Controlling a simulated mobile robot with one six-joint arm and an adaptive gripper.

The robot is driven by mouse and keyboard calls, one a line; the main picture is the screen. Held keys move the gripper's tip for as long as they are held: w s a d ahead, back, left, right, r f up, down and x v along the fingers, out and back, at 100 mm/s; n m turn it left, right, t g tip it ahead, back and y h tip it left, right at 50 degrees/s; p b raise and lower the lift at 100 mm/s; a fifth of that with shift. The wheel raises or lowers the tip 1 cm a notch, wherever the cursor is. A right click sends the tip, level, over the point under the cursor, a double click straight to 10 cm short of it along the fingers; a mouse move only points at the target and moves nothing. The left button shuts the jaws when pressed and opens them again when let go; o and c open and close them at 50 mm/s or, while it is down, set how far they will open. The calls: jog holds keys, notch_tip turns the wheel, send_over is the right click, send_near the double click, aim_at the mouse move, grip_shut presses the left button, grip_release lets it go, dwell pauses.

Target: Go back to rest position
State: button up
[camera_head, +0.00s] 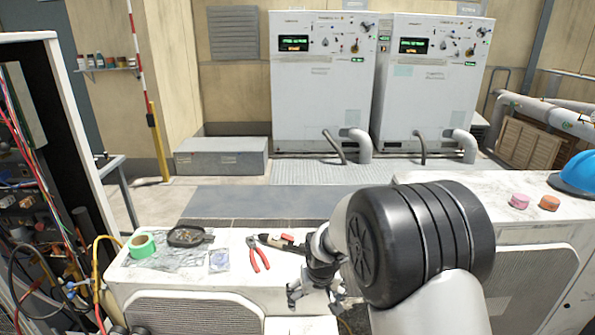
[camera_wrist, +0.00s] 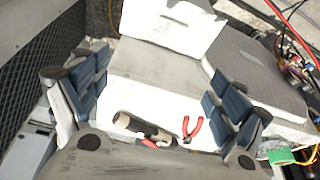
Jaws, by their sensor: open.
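My gripper (camera_head: 316,290) is open and empty in the head view, at the right end of the left white unit's top. In the wrist view my gripper (camera_wrist: 155,95) shows its two blue-padded fingers spread wide with nothing between them. Red-handled pliers (camera_head: 257,254) lie on the white top to the left of my gripper; they also show in the wrist view (camera_wrist: 191,130). A dark tool with a red part (camera_head: 281,242) lies beside the pliers, partly hidden behind my wrist.
The left white unit (camera_head: 140,283) also bears green tape (camera_head: 142,245) and a dark tray (camera_head: 188,237). The right unit (camera_head: 455,192) bears a pink puck (camera_head: 519,201), an orange puck (camera_head: 549,203) and a blue helmet (camera_head: 579,174). An open wired cabinet (camera_head: 75,130) stands left.

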jog(key=s+d+r+m, duration=0.1)
jog(key=s+d+r, duration=0.2)
jog(key=s+r, duration=0.55)
jog(key=s+d+r, duration=0.3)
jog(key=s+r, duration=0.4)
jog(key=r, duration=0.3)
jog(key=s+d+r, duration=0.1)
jog(key=s, duration=0.7)
jog(key=s+d+r+t, duration=0.1)
jog(key=s+d, duration=0.1)
jog(key=s, duration=0.7)
jog(key=shift+d+r+m, duration=0.25)
jog(key=shift+m, duration=0.15)
jog(key=shift+s, duration=0.1)
